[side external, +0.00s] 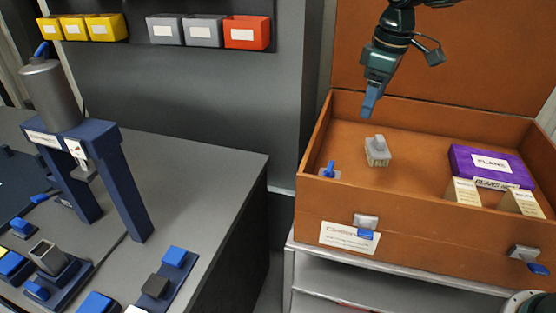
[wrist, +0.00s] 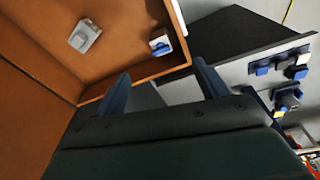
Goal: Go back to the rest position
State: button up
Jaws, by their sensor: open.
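My gripper (side external: 369,101) is above the open brown case (side external: 340,205), near its back left part, apart from everything below. In the wrist view my gripper (wrist: 157,85) shows two blue fingers spread apart with nothing between them. A small grey and beige block (side external: 377,151) with a knob on top stands on the case floor below and slightly right of the gripper; it also shows in the wrist view (wrist: 85,36). A small blue-topped piece (side external: 329,170) sits in the case's front left corner.
A purple box (side external: 487,163) and beige labelled blocks stand in the case's right part. The raised lid (side external: 450,60) is behind. Left is a grey bench (side external: 205,165) with a dark blue press frame (side external: 122,190) and blue-topped pieces. Yellow, grey and red bins (side external: 246,33) hang on the wall.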

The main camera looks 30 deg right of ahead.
jog(key=s+d+m+t, duration=0.2)
jog(key=s+m, duration=0.1)
jog(key=s, duration=1.1)
jog(key=s+d+m+t, duration=0.2)
jog(key=s+m, duration=0.1)
jog(key=s, duration=1.2)
jog(key=shift+r, duration=0.25)
